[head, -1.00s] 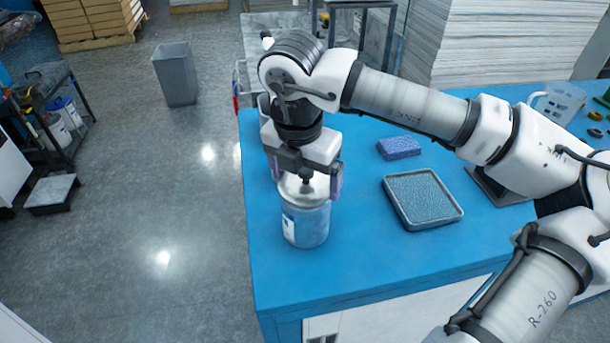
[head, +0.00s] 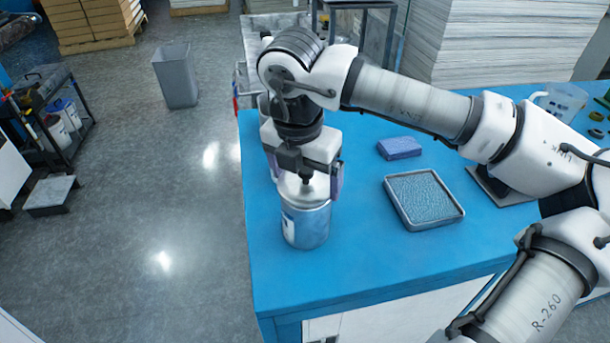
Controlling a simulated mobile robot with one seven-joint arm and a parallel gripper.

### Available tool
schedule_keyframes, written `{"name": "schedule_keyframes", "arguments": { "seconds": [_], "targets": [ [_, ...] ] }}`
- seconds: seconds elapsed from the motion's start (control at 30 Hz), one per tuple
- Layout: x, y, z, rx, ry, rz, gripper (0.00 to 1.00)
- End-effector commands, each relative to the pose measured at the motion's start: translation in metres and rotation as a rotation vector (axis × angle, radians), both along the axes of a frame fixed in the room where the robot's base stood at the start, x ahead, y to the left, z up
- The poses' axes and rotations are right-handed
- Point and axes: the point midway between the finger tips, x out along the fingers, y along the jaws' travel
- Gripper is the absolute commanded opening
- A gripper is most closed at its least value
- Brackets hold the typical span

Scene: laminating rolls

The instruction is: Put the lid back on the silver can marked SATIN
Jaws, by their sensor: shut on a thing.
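A silver can (head: 306,226) stands upright near the left edge of the blue table. A white and blue label shows on its left side; I cannot read its marking. A silver lid (head: 304,193) is at the can's mouth, roughly level and lined up with it. I cannot tell whether it is fully seated. My gripper (head: 305,186) points down over the can and is shut on the lid, with a pinkish-purple finger pad on either side. The gripper hides the lid's far part.
Another can (head: 264,104) is partly hidden behind my gripper. On the blue table (head: 365,260), a grey tray (head: 424,200) and a blue sponge (head: 399,147) lie to the right. A clear jug (head: 562,101) stands at the far right. The table front is clear.

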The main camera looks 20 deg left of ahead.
Motion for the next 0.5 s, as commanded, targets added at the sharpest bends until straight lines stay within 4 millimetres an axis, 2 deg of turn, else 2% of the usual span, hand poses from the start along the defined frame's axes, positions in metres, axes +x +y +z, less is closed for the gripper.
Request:
{"name": "schedule_keyframes", "arguments": {
  "seconds": [0.4, 0.43, 0.5],
  "targets": [
    [0.0002, 0.0, 0.0003, 0.0, -0.001, 0.0, 0.68],
    [0.0002, 0.0, 0.0002, 0.0, -0.001, 0.0, 0.94],
    [0.0002, 0.0, 0.0002, 0.0, -0.001, 0.0, 1.0]
  ]
}}
